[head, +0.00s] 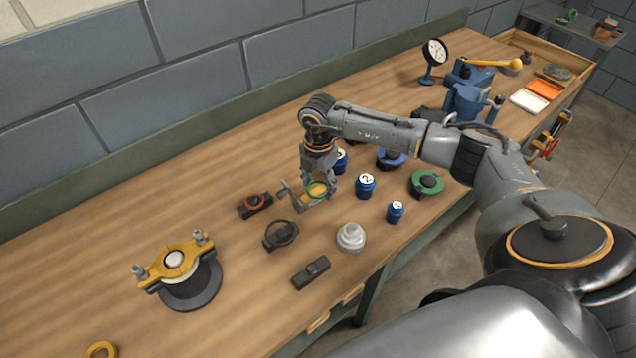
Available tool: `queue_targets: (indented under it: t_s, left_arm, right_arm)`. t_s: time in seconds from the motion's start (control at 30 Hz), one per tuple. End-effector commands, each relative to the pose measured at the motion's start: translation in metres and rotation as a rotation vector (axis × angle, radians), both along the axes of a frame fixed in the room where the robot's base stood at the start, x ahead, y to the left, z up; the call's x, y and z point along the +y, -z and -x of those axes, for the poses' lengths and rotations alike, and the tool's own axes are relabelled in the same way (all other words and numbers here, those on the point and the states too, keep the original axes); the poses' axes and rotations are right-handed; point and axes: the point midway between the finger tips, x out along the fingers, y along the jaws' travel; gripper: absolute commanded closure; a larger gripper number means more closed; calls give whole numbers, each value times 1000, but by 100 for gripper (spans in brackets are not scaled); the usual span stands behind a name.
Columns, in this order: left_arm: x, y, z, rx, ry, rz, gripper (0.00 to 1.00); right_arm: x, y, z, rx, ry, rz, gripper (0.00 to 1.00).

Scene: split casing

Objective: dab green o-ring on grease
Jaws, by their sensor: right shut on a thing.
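My right gripper (320,176) points down over the middle of the bench. It is shut on the green o-ring (309,192), a thin green loop at its fingertips. Right under the ring is an open grease tin (308,207) with yellowish content and a grey lid standing up at its left. The ring overlaps the tin in the head view; I cannot tell whether it touches the grease. My left gripper is out of view.
Blue numbered pots (366,186) stand close right of the tin. A green ring on a black holder (427,184), a silver stepped part (351,237) and black holders (281,234) lie around. A yellow-clamped casing (177,262) stands at left. The back left bench is clear.

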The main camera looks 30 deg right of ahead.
Motion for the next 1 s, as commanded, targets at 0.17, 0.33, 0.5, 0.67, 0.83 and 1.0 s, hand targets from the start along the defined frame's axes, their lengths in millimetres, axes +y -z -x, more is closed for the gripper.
queue_targets:
  t_s: [0.17, 0.33, 0.5, 0.67, 0.83, 1.0]
  left_arm:
    - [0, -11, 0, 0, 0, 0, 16]
    - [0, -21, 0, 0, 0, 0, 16]
    - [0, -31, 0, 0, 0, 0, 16]
    - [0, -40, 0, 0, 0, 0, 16]
    - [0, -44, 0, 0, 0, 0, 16]
    - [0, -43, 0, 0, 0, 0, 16]
  right_arm:
    - [0, -14, 0, -2, 0, -1, 55]
    - [0, -28, 0, -1, 0, 0, 55]
    - [0, -42, 0, -1, 0, 0, 55]
    - [0, -55, 0, -1, 0, 0, 55]
    - [0, -60, 0, -1, 1, 0, 55]
    - [0, -59, 0, -1, 1, 0, 55]
